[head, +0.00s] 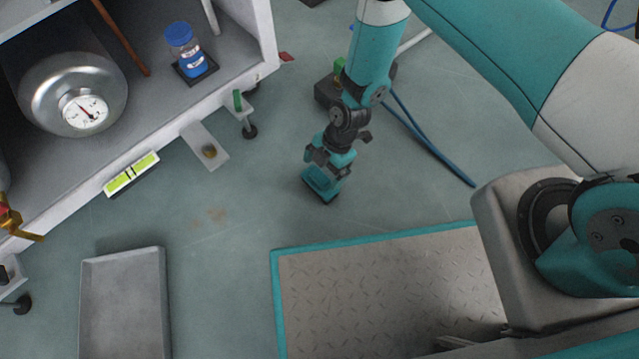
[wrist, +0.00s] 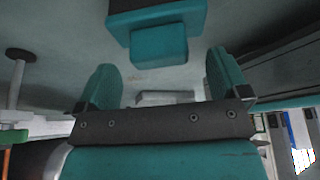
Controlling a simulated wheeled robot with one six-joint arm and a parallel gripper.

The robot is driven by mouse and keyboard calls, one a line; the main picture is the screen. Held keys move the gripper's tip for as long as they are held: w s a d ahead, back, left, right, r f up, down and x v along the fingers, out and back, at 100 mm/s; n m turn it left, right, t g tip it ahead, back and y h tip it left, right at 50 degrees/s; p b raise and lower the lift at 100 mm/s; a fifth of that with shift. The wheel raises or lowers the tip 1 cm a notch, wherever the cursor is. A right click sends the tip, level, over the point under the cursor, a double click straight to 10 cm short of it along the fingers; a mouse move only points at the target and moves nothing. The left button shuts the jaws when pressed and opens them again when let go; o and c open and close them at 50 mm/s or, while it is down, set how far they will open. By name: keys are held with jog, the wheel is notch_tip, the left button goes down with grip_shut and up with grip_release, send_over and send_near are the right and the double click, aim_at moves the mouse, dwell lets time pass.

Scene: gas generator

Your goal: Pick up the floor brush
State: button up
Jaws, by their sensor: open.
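My gripper (head: 328,161) points down close above the brush. In the wrist view my gripper (wrist: 162,66) has its two teal fingers wide apart with nothing between them. The brush's raised block lies beyond the fingertips, roughly midway between them. Whether anything touches is unclear.
A shelf unit (head: 240,85) with a pressure gauge (head: 84,112) and blue-capped bottle (head: 185,50) stands left. A grey tray (head: 122,305) lies lower left, a teal-edged floor plate (head: 380,290) lower right.

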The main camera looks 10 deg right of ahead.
aim_at(321, 175)
jog(key=b+x, duration=0.2)
jog(key=x, duration=0.1)
jog(key=shift+a+f, duration=0.15)
jog(key=shift+f, duration=0.2)
jog(key=shift+r, duration=0.15)
jog(key=c, duration=1.1)
jog(key=shift+r, duration=0.1)
notch_tip(321, 175, up, 20)
jog(key=p, duration=1.1)
jog(key=shift+s, duration=0.1)
